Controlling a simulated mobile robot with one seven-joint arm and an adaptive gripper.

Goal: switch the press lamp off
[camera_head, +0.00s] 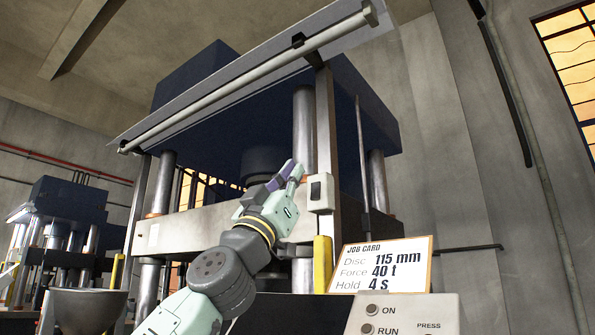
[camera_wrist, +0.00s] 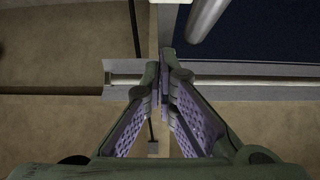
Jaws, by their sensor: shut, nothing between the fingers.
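The press lamp (camera_head: 250,75) is a long tube slung under a tilted plate across the top front of the press. It looks dull grey-beige; I cannot tell for sure whether it is lit. A pale tube and plate that look like the lamp cross the wrist view (camera_wrist: 240,88) behind the fingers. A small pale switch box (camera_head: 319,191) with a dark face is fixed on the press's right front post. My gripper (camera_head: 294,170) is shut and empty, just left of the box and slightly higher. Its shut fingers also show in the wrist view (camera_wrist: 161,80).
The blue press (camera_head: 360,105) with steel columns fills the middle. A job card (camera_head: 381,266) stands on a control panel (camera_head: 440,312) with ON and RUN buttons at the lower right. A yellow post (camera_head: 322,263) stands beside the card. Another press (camera_head: 65,200) is far left.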

